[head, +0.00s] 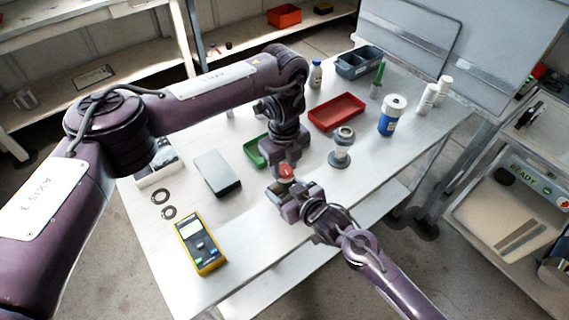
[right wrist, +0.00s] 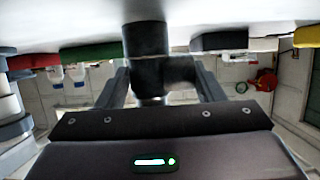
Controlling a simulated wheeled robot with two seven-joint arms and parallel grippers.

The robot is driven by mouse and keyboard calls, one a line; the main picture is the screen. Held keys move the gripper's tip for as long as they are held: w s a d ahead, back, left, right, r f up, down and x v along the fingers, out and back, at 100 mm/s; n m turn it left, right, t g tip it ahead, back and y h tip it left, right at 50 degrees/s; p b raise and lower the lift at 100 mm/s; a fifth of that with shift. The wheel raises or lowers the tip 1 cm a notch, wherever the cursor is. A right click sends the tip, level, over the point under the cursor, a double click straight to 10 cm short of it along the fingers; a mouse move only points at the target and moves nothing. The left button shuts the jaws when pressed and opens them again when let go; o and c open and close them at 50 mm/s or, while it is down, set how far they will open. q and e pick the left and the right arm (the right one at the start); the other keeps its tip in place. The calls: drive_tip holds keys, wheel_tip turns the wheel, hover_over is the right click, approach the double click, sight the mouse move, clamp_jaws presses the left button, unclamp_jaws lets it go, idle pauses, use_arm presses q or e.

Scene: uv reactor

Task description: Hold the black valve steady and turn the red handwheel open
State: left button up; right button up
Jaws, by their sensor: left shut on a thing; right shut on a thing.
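The red handwheel (head: 286,172) shows in the head view as a small red patch near the table's middle. My left gripper (head: 285,160) reaches down over it from above and is shut on it, hiding part of it. The black valve (right wrist: 147,45) stands in the middle of the right wrist view, its dark body between the two fingers. My right gripper (head: 288,194) comes in low from the lower right and is shut on the valve; it also shows in the right wrist view (right wrist: 161,82). In the head view the grippers hide most of the valve.
A grey box (head: 217,172), a green tray (head: 255,151) and a yellow meter (head: 199,246) lie left of the grippers. A flanged fitting (head: 341,148) stands close on the right. A red tray (head: 337,111) and a blue-white canister (head: 391,116) sit farther back.

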use_arm(q)
drive_tip(key=n, duration=0.4)
drive_tip(key=shift+w+a+n, duration=0.1)
drive_tip(key=shift+n, duration=0.3)
drive_tip(key=n, duration=0.3)
drive_tip(key=shift+n, duration=0.3)
drive_tip(key=n, duration=1.2)
drive_tip(key=shift+n, duration=0.3)
drive_tip(key=n, duration=0.3)
drive_tip(key=shift+n, duration=0.4)
drive_tip(key=n, duration=0.8)
drive_tip(key=shift+n, duration=0.5)
